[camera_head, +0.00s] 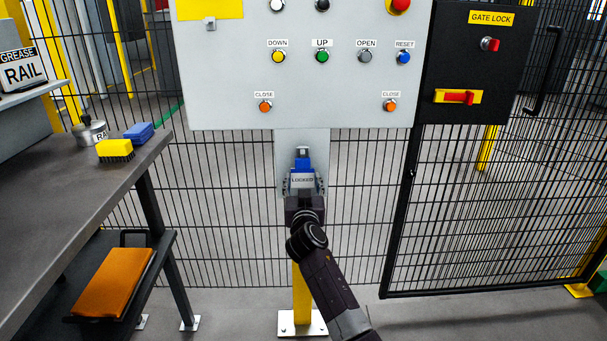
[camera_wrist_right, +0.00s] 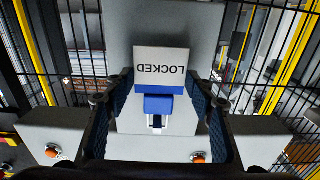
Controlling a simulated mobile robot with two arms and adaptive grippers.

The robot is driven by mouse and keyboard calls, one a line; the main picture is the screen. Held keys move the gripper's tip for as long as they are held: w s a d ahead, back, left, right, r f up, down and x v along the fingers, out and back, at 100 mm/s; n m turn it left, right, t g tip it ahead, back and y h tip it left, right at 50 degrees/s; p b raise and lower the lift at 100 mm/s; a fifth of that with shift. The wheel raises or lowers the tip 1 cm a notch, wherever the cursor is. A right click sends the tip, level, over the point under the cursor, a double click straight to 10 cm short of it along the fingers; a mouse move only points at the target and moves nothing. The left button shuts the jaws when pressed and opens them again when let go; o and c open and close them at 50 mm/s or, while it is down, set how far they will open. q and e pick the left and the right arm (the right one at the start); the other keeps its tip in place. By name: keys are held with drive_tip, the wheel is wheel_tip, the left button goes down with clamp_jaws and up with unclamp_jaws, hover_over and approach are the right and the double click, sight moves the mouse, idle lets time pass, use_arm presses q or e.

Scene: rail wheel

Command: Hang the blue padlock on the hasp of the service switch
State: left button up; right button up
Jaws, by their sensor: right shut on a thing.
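The blue padlock (camera_head: 302,164) is in front of the grey post below the control panel, with its shackle pointing up. Its white label reads LOCKED; it also shows in the right wrist view (camera_wrist_right: 163,72), upside down. My right gripper (camera_head: 303,187) is shut on the padlock and holds it upright below the panel. In the right wrist view the fingers (camera_wrist_right: 157,100) are on both sides of it. A red handle on a yellow plate (camera_head: 458,97) is on the black gate lock box. I cannot tell which part is the service switch's hasp. My left gripper is not in view.
The grey control panel (camera_head: 235,85) with several buttons is above the padlock. A dark table (camera_head: 75,185) at the left bears a yellow brush (camera_head: 115,150), a blue block (camera_head: 139,132) and a round metal tin (camera_head: 90,130). Mesh fencing (camera_head: 225,225) stands behind.

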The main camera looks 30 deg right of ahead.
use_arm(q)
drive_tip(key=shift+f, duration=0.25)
use_arm(e)
drive_tip(key=shift+s+a, duration=0.3)
drive_tip(key=shift+s, duration=0.05)
drive_tip(key=shift+s+a, duration=0.1)
drive_tip(key=shift+s, duration=0.15)
drive_tip(key=shift+p+v, duration=0.4)
drive_tip(key=shift+v, duration=0.45)
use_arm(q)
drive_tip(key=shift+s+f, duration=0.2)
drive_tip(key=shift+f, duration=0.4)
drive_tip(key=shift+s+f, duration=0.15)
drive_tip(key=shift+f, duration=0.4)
use_arm(e)
drive_tip(key=shift+s+a, duration=0.1)
drive_tip(key=shift+s, duration=0.1)
